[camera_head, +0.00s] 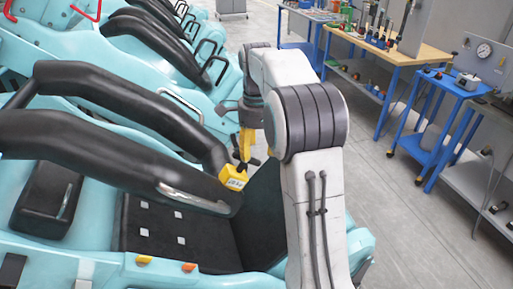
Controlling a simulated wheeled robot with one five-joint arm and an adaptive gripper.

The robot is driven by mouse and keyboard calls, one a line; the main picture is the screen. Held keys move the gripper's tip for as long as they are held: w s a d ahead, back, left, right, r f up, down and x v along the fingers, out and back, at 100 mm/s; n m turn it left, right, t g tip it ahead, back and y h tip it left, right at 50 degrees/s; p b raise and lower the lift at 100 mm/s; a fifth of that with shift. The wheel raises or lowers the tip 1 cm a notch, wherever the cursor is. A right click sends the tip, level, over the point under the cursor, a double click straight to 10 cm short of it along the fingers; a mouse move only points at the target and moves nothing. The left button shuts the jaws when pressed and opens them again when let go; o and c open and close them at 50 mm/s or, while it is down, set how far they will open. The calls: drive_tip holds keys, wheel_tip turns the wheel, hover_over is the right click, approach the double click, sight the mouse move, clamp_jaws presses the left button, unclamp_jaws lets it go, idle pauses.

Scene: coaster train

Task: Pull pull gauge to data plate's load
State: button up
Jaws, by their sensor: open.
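A yellow pull gauge (234,178) with a small light display sits at the right end of the nearest black lap bar (120,160), over the seat. My gripper (245,151) hangs just above and beside the gauge. Its jaws are open, but they are small in view and partly overlap dark parts, so I cannot tell whether they touch the gauge. A metal strip (190,197) runs along the lap bar to the left of the gauge. I cannot make out a data plate or read any load figure. My arm hides part of the seat's right side.
The teal coaster train (60,262) fills the left, with more black lap bars (160,45) behind. A black seat (165,232) lies under the gauge. The grey floor between is clear.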

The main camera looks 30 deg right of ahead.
wheel_tip(320, 180, up, 12)
idle(1.1)
idle(0.5)
drive_tip(key=shift+a, duration=0.1)
